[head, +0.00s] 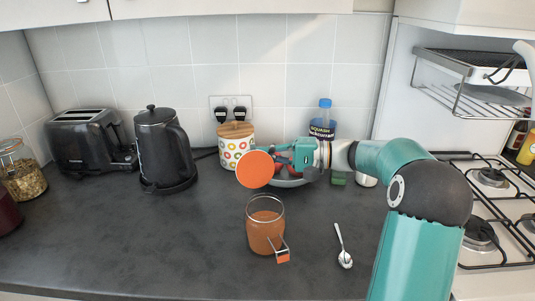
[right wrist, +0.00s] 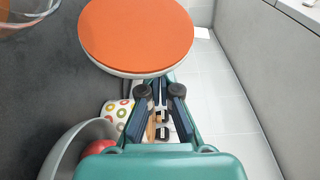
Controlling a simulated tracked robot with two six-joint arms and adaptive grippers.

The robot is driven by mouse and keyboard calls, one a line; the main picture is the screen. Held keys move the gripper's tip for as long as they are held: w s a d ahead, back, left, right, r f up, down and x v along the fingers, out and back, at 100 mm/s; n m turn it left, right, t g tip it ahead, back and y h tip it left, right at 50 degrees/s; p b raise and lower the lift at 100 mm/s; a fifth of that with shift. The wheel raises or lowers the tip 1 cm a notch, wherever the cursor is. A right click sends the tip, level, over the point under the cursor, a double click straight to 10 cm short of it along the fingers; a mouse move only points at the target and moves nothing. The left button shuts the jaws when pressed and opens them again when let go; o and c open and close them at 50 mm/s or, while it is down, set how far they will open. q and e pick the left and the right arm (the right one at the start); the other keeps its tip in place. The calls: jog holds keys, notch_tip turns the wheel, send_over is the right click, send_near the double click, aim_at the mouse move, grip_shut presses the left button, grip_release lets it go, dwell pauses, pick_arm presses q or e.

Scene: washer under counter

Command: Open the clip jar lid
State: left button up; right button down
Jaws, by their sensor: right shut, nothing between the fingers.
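The clip jar (head: 266,226) is a glass jar with orange-brown contents, standing upright on the dark counter. Its round orange lid (head: 255,169) stands raised above and behind the jar's mouth, its flat face toward the head camera. The wire clip with an orange tab (head: 282,257) hangs loose at the jar's front right. My right gripper (head: 277,161) is shut and empty, just right of the lid. In the right wrist view the lid (right wrist: 137,35) lies just beyond the fingertips (right wrist: 160,92); I cannot tell whether they touch. My left gripper is not in view.
A bowl (head: 287,181) with red items sits behind the lid, beside a dotted canister (head: 235,145). A spoon (head: 343,247) lies right of the jar. A kettle (head: 163,150) and toaster (head: 88,141) stand left. The counter left of the jar is clear.

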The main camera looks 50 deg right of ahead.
jog(key=s+d, duration=0.7)
